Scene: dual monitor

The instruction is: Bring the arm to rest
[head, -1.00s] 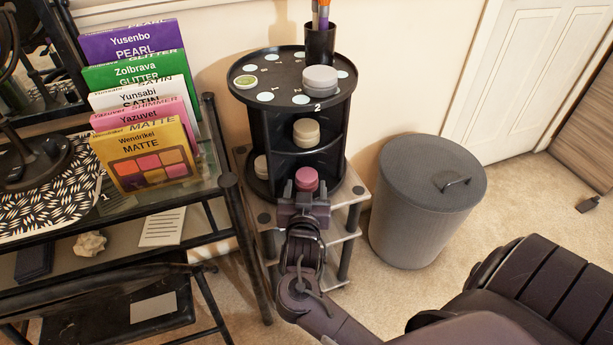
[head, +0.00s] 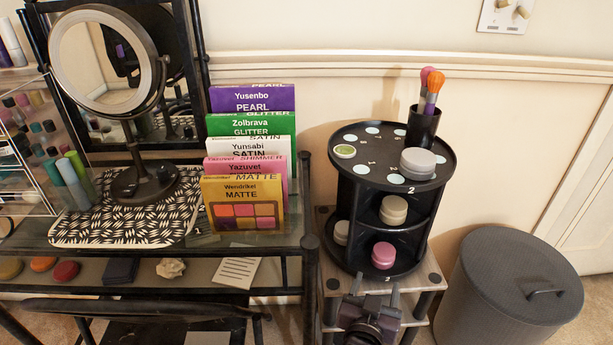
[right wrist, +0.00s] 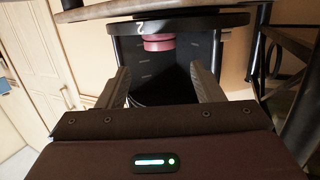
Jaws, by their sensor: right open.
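My right gripper (head: 375,285) is open and empty, just in front of and below the bottom tier of the black round organizer (head: 345,205). A pink jar (head: 383,255) stands on that tier, apart from the fingers. In the right wrist view the open fingers (right wrist: 160,75) point toward the organizer, and the pink jar (right wrist: 160,43) shows beyond them with a clear gap. My left gripper is out of view.
The organizer stands on a small wooden-topped stand (head: 428,283). It also holds a grey jar (head: 418,163), a beige jar (head: 393,210) and a brush cup (head: 422,128). A glass-topped vanity (head: 262,243) with palettes is left, a grey bin (head: 510,300) right.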

